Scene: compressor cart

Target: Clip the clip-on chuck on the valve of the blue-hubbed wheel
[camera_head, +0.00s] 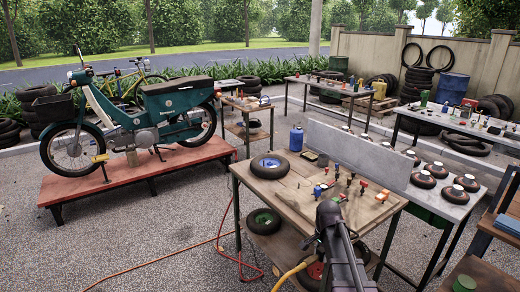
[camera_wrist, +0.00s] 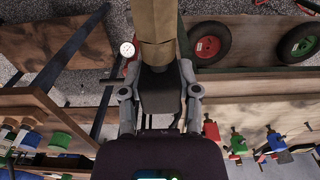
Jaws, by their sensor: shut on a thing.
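The blue-hubbed wheel (camera_head: 270,166) lies flat on the left end of the wooden table top (camera_head: 290,198) in the head view. Its valve is too small to tell. In the wrist view my gripper (camera_wrist: 159,72) is shut on a dark block (camera_wrist: 160,82). A tan segmented piece (camera_wrist: 154,22) runs from the block to the top edge. I take this for the clip-on chuck with its hose, but the views do not make it certain. In the head view my arm (camera_head: 340,245) is at the table's front, right of the wheel, and my fingertips are hidden.
Small coloured fittings (camera_head: 340,190) stand on the table right of the wheel. A grey upright panel (camera_head: 355,152) backs it. A green-hubbed wheel (camera_head: 264,220) and a red-hubbed wheel (camera_wrist: 208,46) lie below. A yellow hose (camera_head: 290,275) curves by my arm. A white dial (camera_wrist: 127,48) shows beside my gripper.

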